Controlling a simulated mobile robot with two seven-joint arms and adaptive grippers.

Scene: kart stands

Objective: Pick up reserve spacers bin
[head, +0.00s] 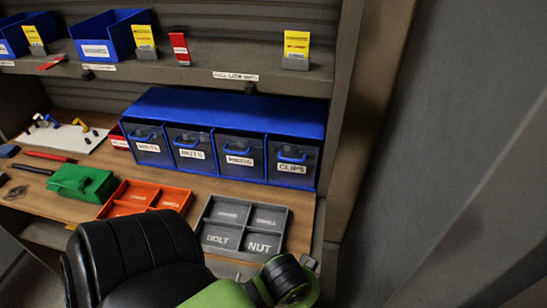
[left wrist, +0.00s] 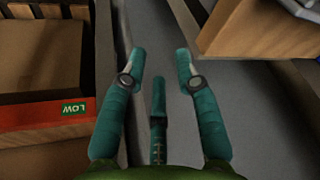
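No label reading reserve spacers can be made out in either view. Two blue open bins, one at the far left (head: 22,35) and one beside it (head: 112,38), stand on the upper shelf in the head view; their labels are too small to read. My left gripper (left wrist: 160,52) shows in the left wrist view with its teal fingers apart. Nothing is between them, and a grey surface lies beyond. A red-edged wooden compartment (left wrist: 45,115) with a green LOW label is left of the fingers. My right gripper is not in view.
A blue drawer unit (head: 235,110) labelled bolts, nuts, rings and clips stands on the wooden bench. In front are an orange tray (head: 140,197), a grey divided tray (head: 245,225) and a green box (head: 82,182). A wooden block edge (left wrist: 255,35) is close right of my left fingers.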

